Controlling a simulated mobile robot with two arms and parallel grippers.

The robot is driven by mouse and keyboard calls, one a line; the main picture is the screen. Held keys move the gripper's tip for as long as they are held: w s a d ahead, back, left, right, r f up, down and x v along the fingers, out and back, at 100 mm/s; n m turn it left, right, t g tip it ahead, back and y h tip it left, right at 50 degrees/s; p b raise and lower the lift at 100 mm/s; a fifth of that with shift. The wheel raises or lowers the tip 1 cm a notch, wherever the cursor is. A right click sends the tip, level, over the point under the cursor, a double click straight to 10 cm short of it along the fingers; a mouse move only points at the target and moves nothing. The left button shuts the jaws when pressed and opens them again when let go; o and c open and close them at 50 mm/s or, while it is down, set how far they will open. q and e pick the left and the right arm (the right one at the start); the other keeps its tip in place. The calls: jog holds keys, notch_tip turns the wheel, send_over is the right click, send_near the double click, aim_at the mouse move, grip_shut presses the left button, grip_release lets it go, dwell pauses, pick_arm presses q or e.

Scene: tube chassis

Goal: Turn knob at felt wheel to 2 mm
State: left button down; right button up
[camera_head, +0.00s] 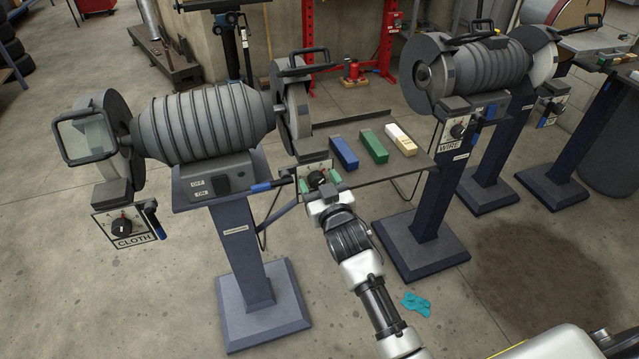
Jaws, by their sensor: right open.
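My right gripper (320,183) is open at the dark knob (316,178) under the right-hand wheel of the near bench grinder. Its green-tipped fingers show on either side of the knob; I cannot tell whether they touch it. The knob sits on a small white dial plate (313,166). My gripper hides the lower part of that plate, so its label and the knob's setting cannot be read. The wheel above it (297,105) is pale with a dark guard. My left gripper is not in view.
The grinder's left knob (123,226) is labelled CLOTH; another grinder's knob (457,131) is labelled WIRE. A grey shelf (375,173) right of my gripper carries blue, green and white-topped bars. Pedestals stand around; a teal rag (415,304) lies on the floor.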

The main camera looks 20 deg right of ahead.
jog(key=c, duration=0.9)
jog(key=shift+c, duration=0.2)
